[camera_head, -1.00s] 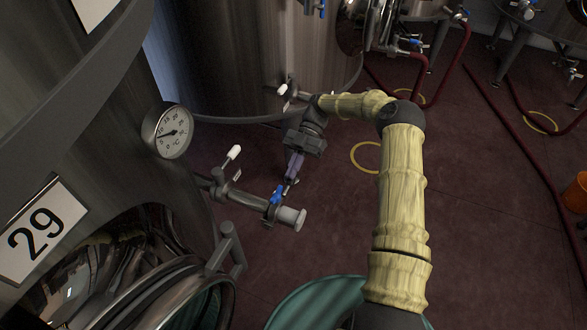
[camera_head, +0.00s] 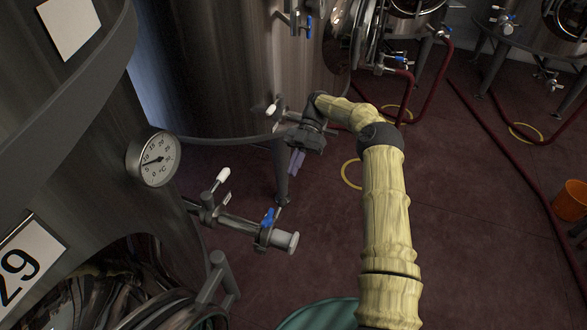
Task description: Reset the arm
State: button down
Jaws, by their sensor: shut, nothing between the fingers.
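My gripper (camera_head: 296,162) is at the middle of the view, at the end of my yellow arm, which reaches up from the lower right and bends left. Its purple fingers point down and are shut with nothing between them. They are apart from the tank's outlet pipe (camera_head: 235,226), above and to the right of its blue-handled valve (camera_head: 268,217). A white-tipped lever (camera_head: 223,175) stands on the same pipe, nearer the tank.
The steel tank (camera_head: 90,140) with a round gauge (camera_head: 154,159) and number plate (camera_head: 22,262) fills the left. Another tank (camera_head: 215,70) stands behind my gripper. Red hoses (camera_head: 497,140) and an orange bucket (camera_head: 571,201) are at right. Floor right of my arm is mostly clear.

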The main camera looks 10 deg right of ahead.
jog(key=s+a+r+m+t+h, duration=0.1)
jog(key=s+m, duration=0.1)
jog(key=m, duration=0.1)
jog(key=s+a+r+m+t+h, duration=0.1)
jog(key=s+a+m+t+h, duration=0.1)
jog(key=m, duration=0.2)
jog(key=s+a+r+m+t+h, duration=0.1)
jog(key=s+m+h, duration=0.1)
jog(key=s+m, duration=0.1)
jog(key=shift+a+r+m+t, duration=0.1)
jog(key=shift+a+m+t, duration=0.3)
jog(key=s+d+r+m+t+h, duration=0.15)
jog(key=s+d+m+t, duration=0.25)
jog(key=s+m, duration=0.4)
jog(key=s+d+r+m+t+h, duration=0.1)
jog(key=s+d+r+m+t, duration=0.25)
jog(key=s+m, duration=0.45)
jog(key=w+p+v, duration=0.2)
jog(key=p+v, duration=1)
jog(key=p, duration=0.2)
jog(key=shift+w+d+r+m, duration=0.3)
jog(key=shift+d+r, duration=0.1)
jog(key=shift+r, duration=0.2)
